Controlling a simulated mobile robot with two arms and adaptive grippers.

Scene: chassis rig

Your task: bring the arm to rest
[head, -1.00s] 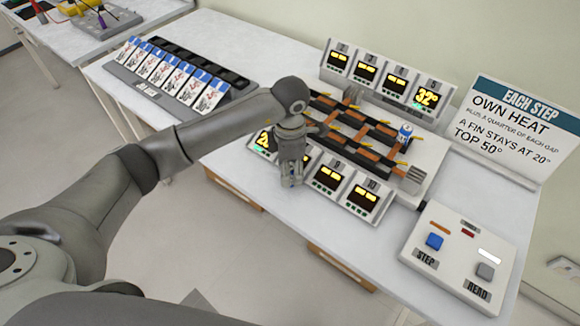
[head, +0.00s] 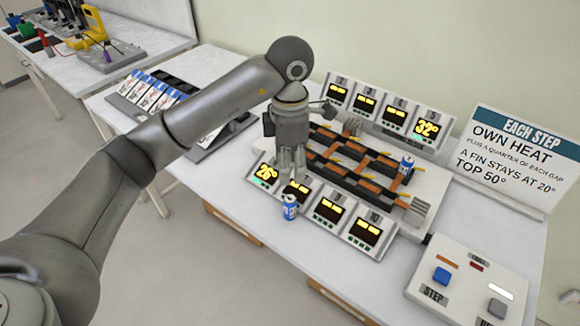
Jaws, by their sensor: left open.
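My left arm (head: 215,100) reaches in from the left over the table. My left gripper (head: 291,172) points down in front of the chassis board and its fingers are empty. A small blue-and-white can (head: 290,206) stands upright just below the fingertips in the picture, at the front row of displays, apart from the gripper. My right gripper is out of view.
The chassis board (head: 415,212) carries orange bars and another blue can (head: 406,168). Display rows stand behind (head: 395,108) and in front (head: 345,222). A card rack (head: 200,150) is at left, a button box (head: 465,285) at right, and a sign (head: 515,150) behind.

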